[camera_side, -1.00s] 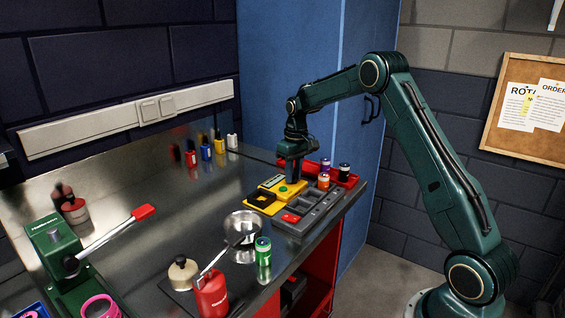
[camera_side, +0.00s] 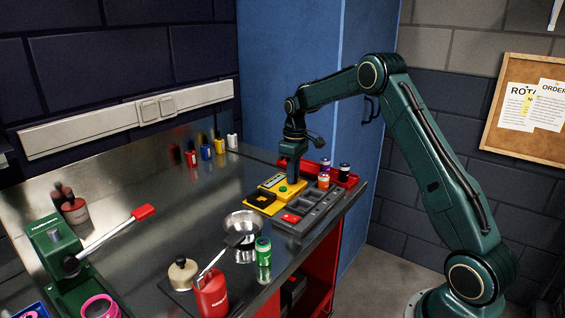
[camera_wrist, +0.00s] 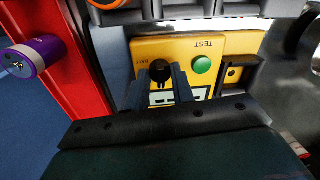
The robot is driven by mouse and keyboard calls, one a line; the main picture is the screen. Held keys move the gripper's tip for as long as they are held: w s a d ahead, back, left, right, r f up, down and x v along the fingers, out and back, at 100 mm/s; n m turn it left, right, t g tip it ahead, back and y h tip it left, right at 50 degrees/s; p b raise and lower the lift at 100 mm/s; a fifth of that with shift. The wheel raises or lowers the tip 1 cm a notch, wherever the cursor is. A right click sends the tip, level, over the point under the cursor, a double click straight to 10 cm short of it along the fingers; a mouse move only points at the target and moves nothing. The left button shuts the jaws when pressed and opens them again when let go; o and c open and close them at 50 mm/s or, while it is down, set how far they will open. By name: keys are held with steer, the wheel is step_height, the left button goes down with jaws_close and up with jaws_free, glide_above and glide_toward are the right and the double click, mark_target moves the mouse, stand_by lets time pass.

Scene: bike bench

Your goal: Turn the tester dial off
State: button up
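The yellow tester (camera_side: 270,194) sits on the bench beside the grey tray. In the wrist view its yellow face (camera_wrist: 224,44) carries a TEST label, a green button (camera_wrist: 202,64) and a black dial (camera_wrist: 160,70). My gripper (camera_wrist: 160,82) is down at the tester, with its two fingers on either side of the black dial. Whether the fingers press on the dial is hard to make out. In the side view my gripper (camera_side: 291,178) is directly over the tester, and the dial is hidden behind it.
A grey compartment tray (camera_side: 312,212) with a red piece lies in front of the tester. A red bin (camera_side: 346,178) with batteries stands to the right. A metal bowl (camera_side: 243,222), a green can (camera_side: 263,254) and a red bottle (camera_side: 211,295) stand nearer the front left.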

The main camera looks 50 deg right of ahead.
steer(key=o, duration=0.4)
steer(key=shift+o, duration=0.2)
steer(key=shift+r, duration=0.1)
step_height(320, 180, up, 14)
steer(key=shift+d+f, duration=0.25)
steer(key=shift+d, duration=0.2)
stand_by(0.3)
steer(key=shift+r, duration=0.1)
